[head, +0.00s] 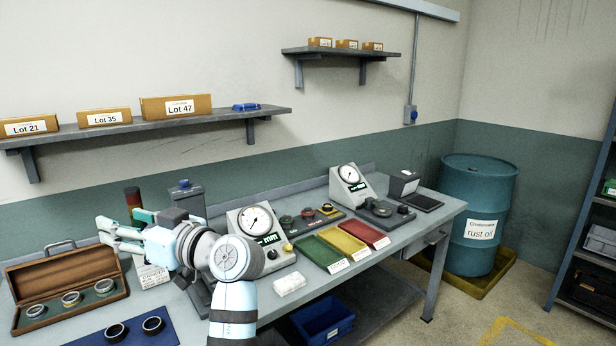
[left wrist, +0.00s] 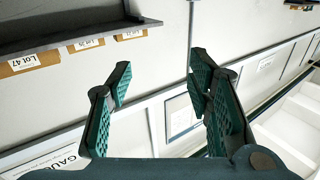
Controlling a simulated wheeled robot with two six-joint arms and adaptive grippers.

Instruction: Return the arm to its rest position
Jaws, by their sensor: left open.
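My left gripper (head: 118,235) is raised above the left part of the workbench in the head view. Its fingers point left, over the back of an open wooden case. In the left wrist view the fingers of the left gripper (left wrist: 160,90) are spread apart with nothing between them. Behind them are a wall and the underside of a shelf. My left arm (head: 233,300) comes up from the bottom of the head view and hides part of the bench. My right gripper is not in view.
The wooden case (head: 115,288) holds three rings. Two dark rings lie on a blue mat (head: 97,340). Dial gauges (head: 257,222), coloured trays (head: 318,252) and a white cloth (head: 289,284) stand right of my arm. A wall shelf (head: 75,134) with boxes hangs above; a blue drum (head: 475,205) stands right.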

